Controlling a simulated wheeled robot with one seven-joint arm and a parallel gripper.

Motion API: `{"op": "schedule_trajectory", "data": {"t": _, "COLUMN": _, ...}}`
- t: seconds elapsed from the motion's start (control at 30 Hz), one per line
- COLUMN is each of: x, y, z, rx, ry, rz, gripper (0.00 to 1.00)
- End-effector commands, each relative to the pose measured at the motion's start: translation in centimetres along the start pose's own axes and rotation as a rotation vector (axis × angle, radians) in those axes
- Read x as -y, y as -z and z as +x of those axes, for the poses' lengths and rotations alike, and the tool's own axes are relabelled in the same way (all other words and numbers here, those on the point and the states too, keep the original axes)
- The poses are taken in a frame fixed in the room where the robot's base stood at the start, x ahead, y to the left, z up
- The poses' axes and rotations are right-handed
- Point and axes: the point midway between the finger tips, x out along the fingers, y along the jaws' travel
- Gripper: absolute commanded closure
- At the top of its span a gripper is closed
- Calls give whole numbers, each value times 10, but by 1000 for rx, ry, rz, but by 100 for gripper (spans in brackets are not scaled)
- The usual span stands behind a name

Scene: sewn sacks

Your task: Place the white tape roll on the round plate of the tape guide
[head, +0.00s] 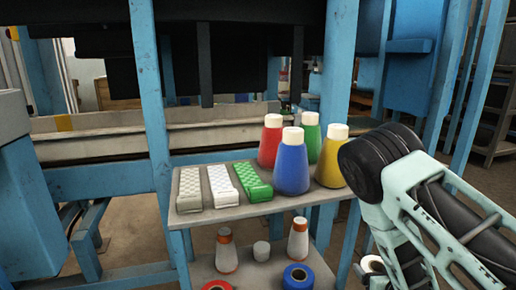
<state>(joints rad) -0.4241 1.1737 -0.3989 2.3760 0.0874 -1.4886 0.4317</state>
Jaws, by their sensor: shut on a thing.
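The white tape roll (371,263) shows at the lower right, beside my arm and to the right of the shelf unit. Its side faces the camera and its core looks reddish-brown. My gripper (373,270) is there, shut on the white tape roll. The arm's links hide most of the gripper, and the finger contact does not show clearly. I cannot make out the tape guide or its round plate in this view.
An upper shelf (225,212) bears thread cones, including a blue cone (291,168), and a green-topped block (252,181).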

Motion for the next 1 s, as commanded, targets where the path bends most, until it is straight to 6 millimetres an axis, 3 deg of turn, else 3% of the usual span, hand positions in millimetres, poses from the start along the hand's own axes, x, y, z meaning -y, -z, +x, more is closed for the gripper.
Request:
{"op": "schedule_trajectory", "data": {"t": 0.03, "x": 0, "y": 18, "z": -7, "rx": -1, "ry": 0, "rz": 0, "gripper": 43}}
{"op": "schedule_trajectory", "data": {"t": 0.1, "x": 0, "y": 30, "z": -12, "rx": -1, "ry": 0, "rz": 0, "gripper": 43}}
{"op": "schedule_trajectory", "data": {"t": 1.0, "x": 0, "y": 184, "z": -76, "rx": -1, "ry": 0, "rz": 1, "gripper": 43}}
